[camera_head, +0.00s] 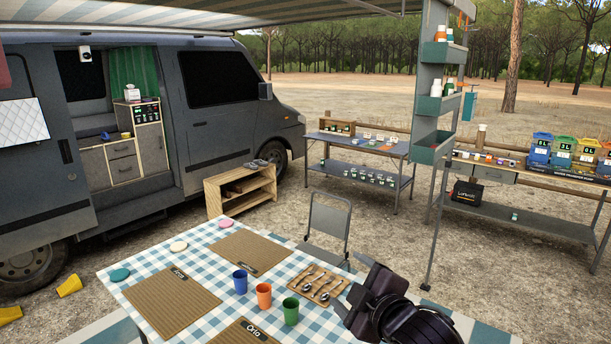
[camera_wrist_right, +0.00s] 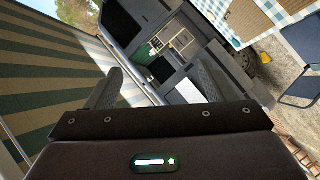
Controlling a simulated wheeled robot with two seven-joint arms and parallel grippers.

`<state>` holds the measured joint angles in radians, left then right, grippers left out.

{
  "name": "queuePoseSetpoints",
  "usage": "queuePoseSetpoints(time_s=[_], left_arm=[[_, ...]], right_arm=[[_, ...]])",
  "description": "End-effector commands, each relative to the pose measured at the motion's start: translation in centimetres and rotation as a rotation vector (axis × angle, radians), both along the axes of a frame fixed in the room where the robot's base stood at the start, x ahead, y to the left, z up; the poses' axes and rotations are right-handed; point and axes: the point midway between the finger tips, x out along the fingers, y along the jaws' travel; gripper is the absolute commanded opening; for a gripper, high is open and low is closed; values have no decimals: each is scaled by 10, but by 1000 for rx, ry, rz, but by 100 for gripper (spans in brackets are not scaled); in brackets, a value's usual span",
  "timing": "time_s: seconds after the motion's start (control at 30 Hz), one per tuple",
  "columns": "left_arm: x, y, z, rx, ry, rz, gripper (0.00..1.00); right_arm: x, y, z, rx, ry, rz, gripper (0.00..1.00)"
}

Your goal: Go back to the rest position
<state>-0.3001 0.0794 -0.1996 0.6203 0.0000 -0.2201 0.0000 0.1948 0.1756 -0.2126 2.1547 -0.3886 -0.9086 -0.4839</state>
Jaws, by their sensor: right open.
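My right gripper (camera_head: 350,284) is at the lower right of the head view, in front of the right end of the table with the checked cloth (camera_head: 212,285). In the right wrist view its two fingers (camera_wrist_right: 160,84) stand wide apart with nothing between them. The gripper is open and empty, and the wrist view is tilted toward the awning and the van. My left gripper is not in view.
On the table are woven mats (camera_head: 171,303), a blue cup (camera_head: 240,281), an orange cup (camera_head: 264,295), a green cup (camera_head: 290,311) and a cutlery board (camera_head: 319,285) near my right gripper. A folding chair (camera_head: 328,222) stands behind. A shelf post (camera_head: 434,130) rises at right.

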Motion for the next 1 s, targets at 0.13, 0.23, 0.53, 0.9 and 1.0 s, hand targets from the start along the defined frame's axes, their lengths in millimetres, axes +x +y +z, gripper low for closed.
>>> queuePoseSetpoints(time_s=[0.13,0.23,0.53,0.9,1.0], left_arm=[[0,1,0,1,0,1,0],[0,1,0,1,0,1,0],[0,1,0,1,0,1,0],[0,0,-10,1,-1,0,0],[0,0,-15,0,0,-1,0]], right_arm=[[-55,-41,-96,163,363,-237,77],[-96,-62,-140,246,555,-385,77],[-194,-97,-206,379,913,-699,77],[-243,-109,-279,427,1109,-887,77],[-238,-108,-313,421,1118,-888,77]])
